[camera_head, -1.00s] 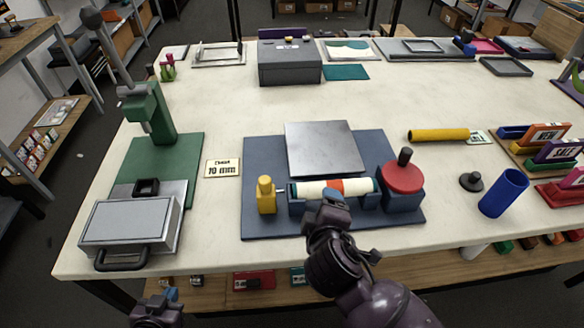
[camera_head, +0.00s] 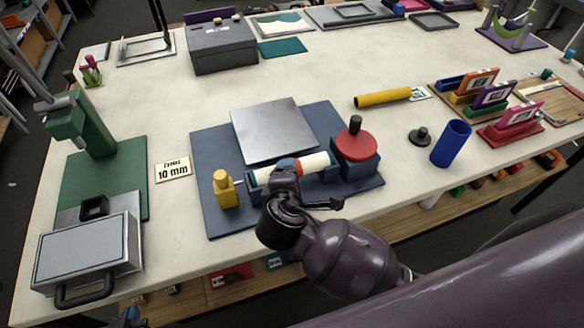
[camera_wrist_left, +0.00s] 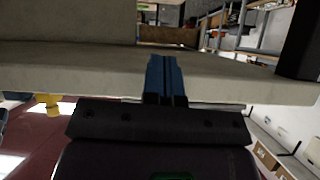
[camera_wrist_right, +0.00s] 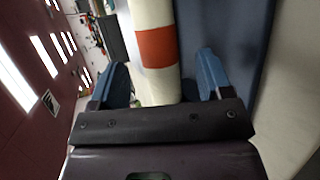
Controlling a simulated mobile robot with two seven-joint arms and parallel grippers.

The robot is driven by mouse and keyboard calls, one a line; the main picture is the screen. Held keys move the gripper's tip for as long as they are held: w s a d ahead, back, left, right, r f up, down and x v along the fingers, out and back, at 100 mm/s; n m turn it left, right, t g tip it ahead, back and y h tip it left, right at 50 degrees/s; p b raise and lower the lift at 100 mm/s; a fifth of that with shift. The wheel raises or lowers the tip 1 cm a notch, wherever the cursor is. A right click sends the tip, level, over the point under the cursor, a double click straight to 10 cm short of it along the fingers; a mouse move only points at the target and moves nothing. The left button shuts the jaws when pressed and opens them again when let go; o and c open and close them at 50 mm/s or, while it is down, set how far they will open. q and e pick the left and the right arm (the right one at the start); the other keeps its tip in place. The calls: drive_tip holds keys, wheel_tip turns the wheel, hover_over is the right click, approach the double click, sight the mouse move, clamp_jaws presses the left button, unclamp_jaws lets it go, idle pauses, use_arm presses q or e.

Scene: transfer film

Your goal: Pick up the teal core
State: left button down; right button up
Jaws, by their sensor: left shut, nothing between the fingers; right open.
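No loose teal core is plain to me. A white roll (camera_head: 314,161) with an orange band lies in a blue cradle on the blue base plate (camera_head: 212,150); its left end looks dark teal. In the right wrist view the roll (camera_wrist_right: 152,15) and its orange band lie between my open fingers. My right gripper (camera_head: 286,166) is over the roll's middle and hides part of it; grip contact is not clear. My left gripper (camera_head: 130,314) barely shows at the bottom left. In the left wrist view its fingers (camera_wrist_left: 166,78) are shut and empty, near the table's edge.
A red knob (camera_head: 355,145) and a yellow post (camera_head: 225,189) flank the roll. A metal plate (camera_head: 272,130) lies behind it. A green press (camera_head: 85,125) stands left.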

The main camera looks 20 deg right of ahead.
drive_tip(key=x, duration=0.4)
drive_tip(key=shift+d+r+p, duration=0.2)
drive_tip(key=shift+d+p, duration=0.15)
drive_tip(key=shift+d, duration=0.05)
drive_tip(key=shift+w+d+f, duration=0.2)
drive_tip(key=shift+w+f, duration=0.1)
drive_tip(key=shift+w, duration=0.15)
drive_tip(key=shift+c, duration=0.3)
drive_tip(key=c, duration=1.1)
